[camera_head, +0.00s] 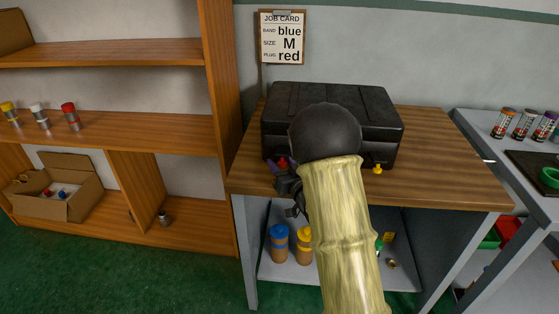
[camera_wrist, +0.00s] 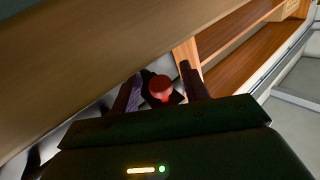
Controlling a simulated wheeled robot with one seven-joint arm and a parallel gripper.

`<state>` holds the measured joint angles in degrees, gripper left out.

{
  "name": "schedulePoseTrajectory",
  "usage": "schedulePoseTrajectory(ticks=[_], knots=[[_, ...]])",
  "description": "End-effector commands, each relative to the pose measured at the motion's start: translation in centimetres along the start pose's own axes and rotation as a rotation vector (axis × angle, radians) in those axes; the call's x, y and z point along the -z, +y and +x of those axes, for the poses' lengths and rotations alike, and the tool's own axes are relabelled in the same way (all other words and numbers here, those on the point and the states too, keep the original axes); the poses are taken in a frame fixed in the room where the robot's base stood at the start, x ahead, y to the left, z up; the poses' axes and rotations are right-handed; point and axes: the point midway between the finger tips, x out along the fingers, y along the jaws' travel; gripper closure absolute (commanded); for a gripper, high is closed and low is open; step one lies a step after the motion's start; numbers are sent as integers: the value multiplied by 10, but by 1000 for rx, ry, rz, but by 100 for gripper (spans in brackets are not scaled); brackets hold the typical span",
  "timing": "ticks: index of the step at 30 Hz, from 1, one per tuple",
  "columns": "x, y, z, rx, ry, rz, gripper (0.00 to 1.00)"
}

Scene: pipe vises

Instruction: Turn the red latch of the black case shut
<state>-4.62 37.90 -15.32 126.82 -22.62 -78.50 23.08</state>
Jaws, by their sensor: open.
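The black case (camera_head: 370,105) lies on the wooden bench with its lid down. Its red latch (camera_head: 283,160) is at the left of the front side, mostly covered by my gripper (camera_head: 282,167) in the head view. In the wrist view the red latch (camera_wrist: 160,88) shows as a rounded red knob on a black base. My gripper (camera_wrist: 161,84) is open, with one dark purplish finger on each side of the latch. I cannot tell whether the fingers touch it. The latch's turn angle is not clear.
A yellow latch (camera_head: 378,169) sits at the case's front right. My arm covers the middle of the case front. The wooden bench top (camera_head: 440,160) is clear to the right. A shelf unit (camera_head: 220,90) stands at the left, and a job card (camera_head: 283,38) hangs behind.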

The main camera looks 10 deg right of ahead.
Motion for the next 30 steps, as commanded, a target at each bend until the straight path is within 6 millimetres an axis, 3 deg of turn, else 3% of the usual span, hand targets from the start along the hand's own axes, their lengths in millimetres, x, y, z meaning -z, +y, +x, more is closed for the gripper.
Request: schedulePoseTrajectory(ticks=[5, 14, 21, 30], knots=[[0, 0, 16, 0, 0, 0, 55], [0, 0, 18, -1, 0, 1, 55], [0, 0, 18, -1, 0, 1, 100], [2, 3, 17, -6, -4, 4, 100]])
